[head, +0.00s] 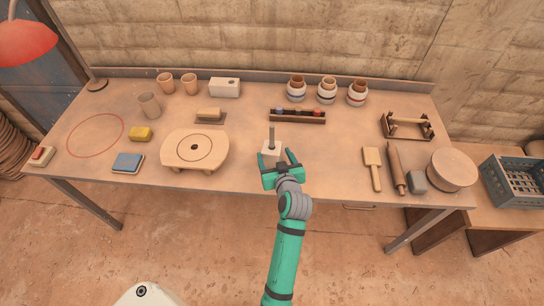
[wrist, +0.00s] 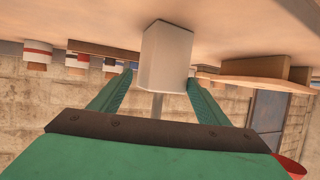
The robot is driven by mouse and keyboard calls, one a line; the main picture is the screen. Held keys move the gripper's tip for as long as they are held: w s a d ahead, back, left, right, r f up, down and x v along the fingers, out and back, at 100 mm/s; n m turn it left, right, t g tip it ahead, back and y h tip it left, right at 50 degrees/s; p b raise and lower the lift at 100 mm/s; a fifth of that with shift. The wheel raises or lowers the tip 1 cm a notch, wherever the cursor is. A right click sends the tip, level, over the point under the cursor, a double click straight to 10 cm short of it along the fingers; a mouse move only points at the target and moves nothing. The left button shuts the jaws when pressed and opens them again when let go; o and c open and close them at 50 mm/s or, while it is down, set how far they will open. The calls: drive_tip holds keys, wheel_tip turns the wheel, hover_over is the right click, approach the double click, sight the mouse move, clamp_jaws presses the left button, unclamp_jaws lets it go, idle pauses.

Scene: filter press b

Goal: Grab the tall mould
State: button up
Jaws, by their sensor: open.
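A pale, squarish block with a grey rod standing up from it, which I take to be the tall mould (head: 271,147), stands upright near the front middle of the table. It also shows in the wrist view (wrist: 166,55), where the picture is upside down and the rod points down. My gripper (head: 277,157) is open at its front side. In the wrist view its two green fingers lie to the left and right of the block. I cannot tell whether the fingertips reach past its near face or touch it. Part of the block's base is hidden by my gripper in the head view.
A round banding wheel (head: 195,150) stands close on the left. A rack of small jars (head: 298,117) lies behind. A wooden paddle (head: 373,168) and a rolling pin (head: 396,166) lie to the right. The table between the block and the paddle is clear.

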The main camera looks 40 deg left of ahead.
drive_tip(key=shift+x, duration=2)
drive_tip(key=shift+s+f, duration=0.1)
drive_tip(key=shift+c, duration=0.4)
drive_tip(key=c, duration=1.4)
drive_tip(key=shift+o, duration=0.2)
